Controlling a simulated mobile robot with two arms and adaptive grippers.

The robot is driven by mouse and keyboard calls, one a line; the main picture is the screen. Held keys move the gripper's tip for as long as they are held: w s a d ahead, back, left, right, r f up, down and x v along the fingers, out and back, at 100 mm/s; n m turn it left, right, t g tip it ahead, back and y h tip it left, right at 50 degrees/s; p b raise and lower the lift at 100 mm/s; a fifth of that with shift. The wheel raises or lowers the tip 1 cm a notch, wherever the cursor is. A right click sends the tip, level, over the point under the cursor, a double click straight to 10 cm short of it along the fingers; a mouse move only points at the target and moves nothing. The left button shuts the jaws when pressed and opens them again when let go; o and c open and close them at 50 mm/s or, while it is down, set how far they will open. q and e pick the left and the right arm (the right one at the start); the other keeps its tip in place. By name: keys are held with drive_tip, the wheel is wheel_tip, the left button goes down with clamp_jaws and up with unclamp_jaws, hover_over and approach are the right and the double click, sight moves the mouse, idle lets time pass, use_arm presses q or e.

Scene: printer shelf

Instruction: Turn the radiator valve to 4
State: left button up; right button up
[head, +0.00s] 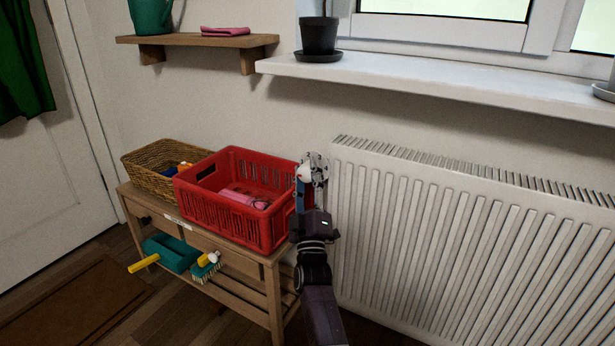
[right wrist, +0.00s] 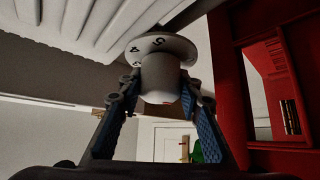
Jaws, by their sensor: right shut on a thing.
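The white radiator valve (head: 319,166) sits at the left end of the white radiator (head: 440,240), near the red crate. In the right wrist view its knob (right wrist: 161,82) points toward the camera, with a wider numbered dial (right wrist: 178,47) behind it. The digits 5 and 4 show on the dial, and a partly hidden digit lies below the 4. My right gripper (head: 305,182) is shut on the knob; in the right wrist view its blue-padded fingers (right wrist: 155,98) stand on both sides of it. I cannot make out the dial's pointer mark. My left gripper is out of view.
A red crate (head: 233,222) with a pink item stands on a wooden bench (head: 277,280), close left of my right gripper. A wicker basket (head: 135,170) is beside it. A window sill (head: 430,82) with a dark pot (head: 319,36) runs above the radiator.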

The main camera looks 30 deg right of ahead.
sight(307, 165)
drive_tip(key=o, duration=1.2)
wheel_tip(307, 165, up, 9)
drive_tip(key=shift+r, duration=0.15)
drive_tip(key=shift+s+r, duration=0.15)
drive_tip(key=shift+r, duration=0.15)
